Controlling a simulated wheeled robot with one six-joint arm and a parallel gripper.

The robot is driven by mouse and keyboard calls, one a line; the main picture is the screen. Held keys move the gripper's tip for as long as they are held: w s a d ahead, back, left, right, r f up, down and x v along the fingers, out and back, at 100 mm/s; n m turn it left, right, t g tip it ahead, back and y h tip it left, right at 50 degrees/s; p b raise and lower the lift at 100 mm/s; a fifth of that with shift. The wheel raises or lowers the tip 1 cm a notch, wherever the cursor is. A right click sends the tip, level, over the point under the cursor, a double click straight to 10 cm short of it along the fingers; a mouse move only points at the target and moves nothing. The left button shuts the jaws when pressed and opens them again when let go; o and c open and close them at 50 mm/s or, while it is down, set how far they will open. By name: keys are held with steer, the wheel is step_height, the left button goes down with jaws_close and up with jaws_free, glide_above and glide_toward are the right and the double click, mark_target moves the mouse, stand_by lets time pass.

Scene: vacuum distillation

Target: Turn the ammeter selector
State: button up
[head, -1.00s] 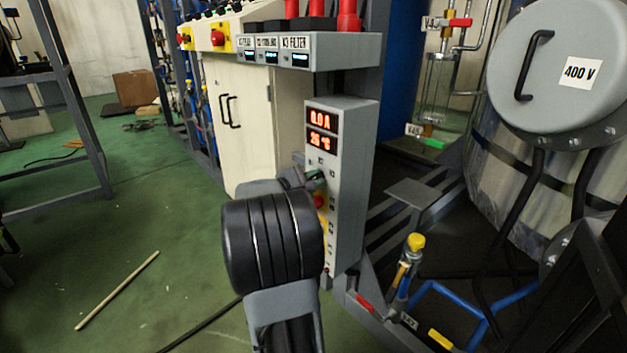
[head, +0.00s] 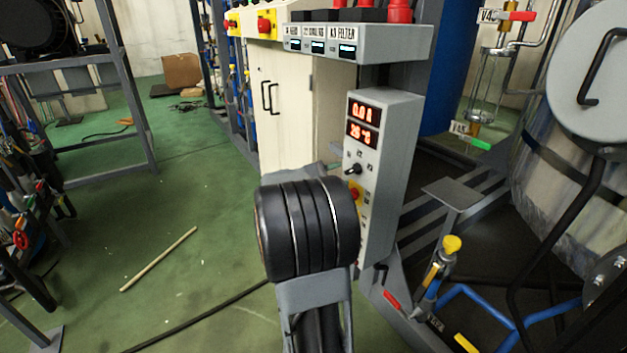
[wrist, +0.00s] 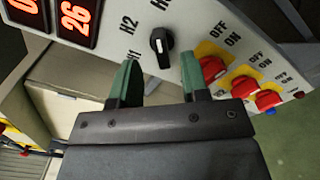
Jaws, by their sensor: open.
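The ammeter selector is a small black knob (wrist: 161,42) on the grey control panel; its white mark shows in the wrist view, beside the labels H1 and H2. In the head view the knob (head: 353,169) sits below the red displays (head: 364,122), which read 0.0 A and about 26 °C. My gripper (wrist: 160,78) is open and empty in the wrist view. Its green fingertips are apart, with the knob beyond and between them in the picture; I see no contact. In the head view my arm's black wrist hides the fingers and part of the panel.
Red switches on yellow plates (wrist: 213,68) marked OFF and ON lie close to the right fingertip. A grey overhanging box (head: 358,44) with small displays is above the panel. A beige cabinet (head: 285,110) stands behind, left. A yellow-capped valve (head: 452,244) is at right.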

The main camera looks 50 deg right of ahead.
steer(key=p+v, duration=0.2)
steer(key=v, duration=0.7)
stand_by(0.4)
steer(key=s+a+r+m+t+y+p, duration=0.2)
steer(key=a+r+t+y+p, duration=0.2)
steer(key=a+r+y+p, duration=0.4)
steer(key=s+a+r+m+t+y+p, duration=0.2)
steer(key=a+r+t+y+p, duration=0.3)
steer(key=a+r+p, duration=1.4)
steer(key=a+y+p, duration=0.3)
steer(key=y+p, duration=0.1)
steer(key=p, duration=0.4)
steer(key=shift+s+r, duration=0.2)
steer(key=shift+r, duration=0.2)
